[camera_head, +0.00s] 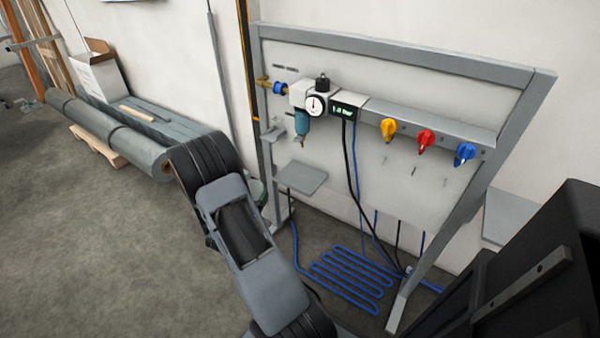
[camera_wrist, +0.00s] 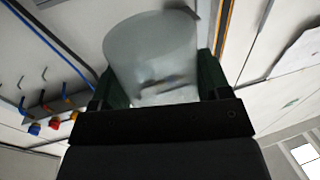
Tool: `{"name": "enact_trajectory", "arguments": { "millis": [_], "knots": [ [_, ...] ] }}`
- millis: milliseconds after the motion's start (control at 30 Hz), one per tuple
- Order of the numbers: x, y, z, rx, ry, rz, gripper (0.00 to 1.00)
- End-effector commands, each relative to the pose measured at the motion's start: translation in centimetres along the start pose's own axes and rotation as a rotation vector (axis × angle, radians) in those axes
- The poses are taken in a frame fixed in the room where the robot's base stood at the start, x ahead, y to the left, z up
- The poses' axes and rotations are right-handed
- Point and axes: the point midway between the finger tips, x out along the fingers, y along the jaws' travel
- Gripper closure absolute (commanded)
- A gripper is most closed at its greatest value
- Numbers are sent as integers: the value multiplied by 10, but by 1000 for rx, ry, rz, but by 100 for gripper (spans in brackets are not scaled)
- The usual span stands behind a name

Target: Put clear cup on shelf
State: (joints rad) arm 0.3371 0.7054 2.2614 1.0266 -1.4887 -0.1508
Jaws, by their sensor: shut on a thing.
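The clear cup (camera_wrist: 152,58), a pale translucent cylinder, stands between the two dark green fingers of my gripper (camera_wrist: 156,78) in the wrist view. The gripper is shut on it. A grey shelf plate (camera_head: 301,178) sticks out low on the left of the panel frame. Another grey plate (camera_head: 511,217) shows at the right behind the frame. I cannot tell which of them the task calls the shelf.
The grey panel frame (camera_head: 400,52) carries a gauge (camera_head: 316,105), a lit display (camera_head: 346,109) and yellow, red and blue knobs (camera_head: 425,140). Blue hose (camera_head: 345,277) lies coiled at its foot. Rolled material (camera_head: 110,135) lies along the left wall. The floor at lower left is clear.

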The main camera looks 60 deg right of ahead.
Motion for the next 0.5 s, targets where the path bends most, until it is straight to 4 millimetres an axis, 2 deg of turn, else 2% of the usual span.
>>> {"name": "enact_trajectory", "arguments": {
  "millis": [33,100,200,367,500],
  "knots": [
    [10,14,-4,-1,-2,59,52],
    [18,29,-5,-2,-5,124,52],
    [27,44,-5,-1,-8,187,52],
    [54,59,-4,1,-9,228,52],
    [88,67,-3,2,-8,231,52]
  ]
}}
